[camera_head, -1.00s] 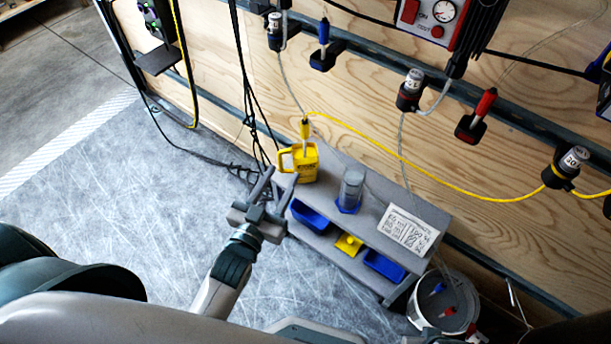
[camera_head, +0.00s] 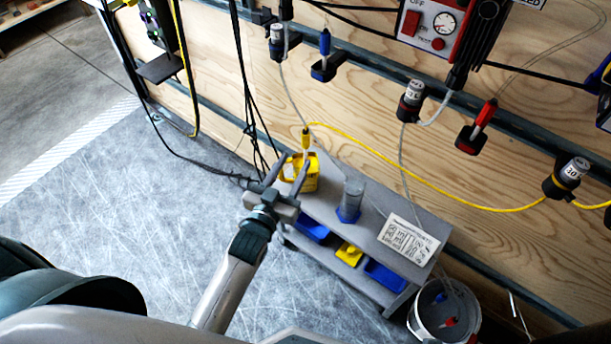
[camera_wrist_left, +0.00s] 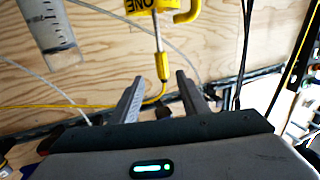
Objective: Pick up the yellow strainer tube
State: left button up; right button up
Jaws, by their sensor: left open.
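The yellow strainer tube (camera_head: 305,138) stands upright out of a yellow container (camera_head: 311,180) on the top of a grey shelf unit. A clear hose and a yellow cable run near its upper end. My left gripper (camera_head: 294,160) is open and empty, its fingers pointing at the container and partly covering it. In the left wrist view, which looks turned upside down, the yellow tube (camera_wrist_left: 163,66) appears between and beyond the tips of my left gripper (camera_wrist_left: 160,85), apart from both fingers. The yellow container (camera_wrist_left: 140,6) is cut off at the top there. My right gripper is not in view.
A clear cylinder with a blue base (camera_head: 350,197) and a printed sheet (camera_head: 409,239) share the shelf top (camera_head: 374,212). Blue bins (camera_head: 384,277) and a yellow one (camera_head: 349,254) sit below. A white bucket (camera_head: 424,320) stands right. Black cables hang behind the gripper.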

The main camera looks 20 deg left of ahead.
aim_at(304, 141)
pick_arm(q)
jog(key=shift+w+d, duration=0.2)
jog(key=shift+w, duration=2.15)
jog(key=shift+w+r, duration=0.15)
jog(key=shift+w, duration=2.45)
grip_shut()
